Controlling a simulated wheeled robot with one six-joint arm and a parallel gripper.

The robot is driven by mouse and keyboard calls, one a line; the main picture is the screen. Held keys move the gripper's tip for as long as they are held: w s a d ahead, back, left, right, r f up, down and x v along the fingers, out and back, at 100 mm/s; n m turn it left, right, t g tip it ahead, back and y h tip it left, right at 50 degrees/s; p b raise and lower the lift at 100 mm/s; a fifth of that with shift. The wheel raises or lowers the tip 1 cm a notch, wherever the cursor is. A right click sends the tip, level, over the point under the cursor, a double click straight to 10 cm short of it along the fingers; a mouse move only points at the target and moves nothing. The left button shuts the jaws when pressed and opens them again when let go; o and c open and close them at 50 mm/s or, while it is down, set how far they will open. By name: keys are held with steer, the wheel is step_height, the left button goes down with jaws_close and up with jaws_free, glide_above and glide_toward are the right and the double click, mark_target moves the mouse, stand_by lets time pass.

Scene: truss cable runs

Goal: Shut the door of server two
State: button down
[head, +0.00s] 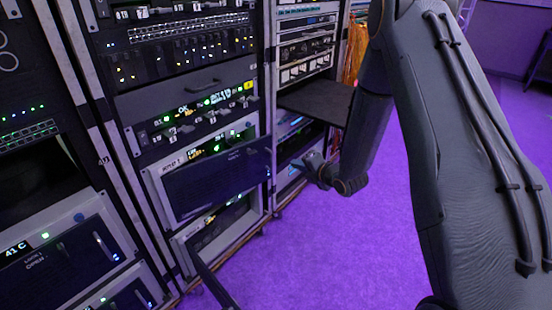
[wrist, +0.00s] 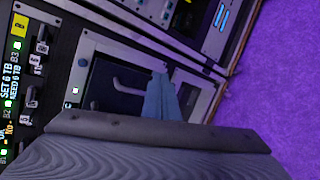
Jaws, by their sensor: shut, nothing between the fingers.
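The door I take as server two's (head: 218,180) is a dark panel on a light-framed unit in the middle rack, under a small label that is hard to read. It stands ajar, its right edge out from the rack. My gripper (head: 309,164) is to the right of this edge, with a gap between them in the head view. In the wrist view my gripper's bluish fingers (wrist: 162,97) are together and empty. They overlap a light-framed dark panel with a bent handle (wrist: 130,88). Whether they touch it cannot be told.
Below, another door (head: 208,278) stands swung out from the middle rack. A dark shelf (head: 315,100) juts from the right rack above my gripper. Orange cables (head: 353,62) hang behind my arm. The purple floor (head: 320,250) is clear in front.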

steer(key=s+r+m+t+y+b, duration=0.3)
steer(key=s, duration=0.4)
steer(key=b, duration=0.1)
glide_toward(271, 146)
steer(key=shift+y, duration=0.3)
steer(key=x, duration=0.6)
steer(key=shift+w+a+f, duration=0.1)
steer(key=shift+w+a, duration=0.05)
steer(key=shift+a, duration=0.05)
steer(key=shift+n+g+y, duration=0.4)
steer(key=shift+n+y, duration=0.1)
steer(key=shift+y, duration=0.3)
steer(key=b+x, duration=0.1)
steer(key=x, duration=0.1)
steer(key=b+x, duration=0.1)
steer(key=x, duration=0.1)
steer(key=shift+w+d+f+b, duration=0.1)
steer(key=shift+w+d+b, duration=0.05)
steer(key=shift+w+b, duration=0.2)
steer(key=shift+w+a, duration=0.2)
steer(key=shift+w, duration=0.15)
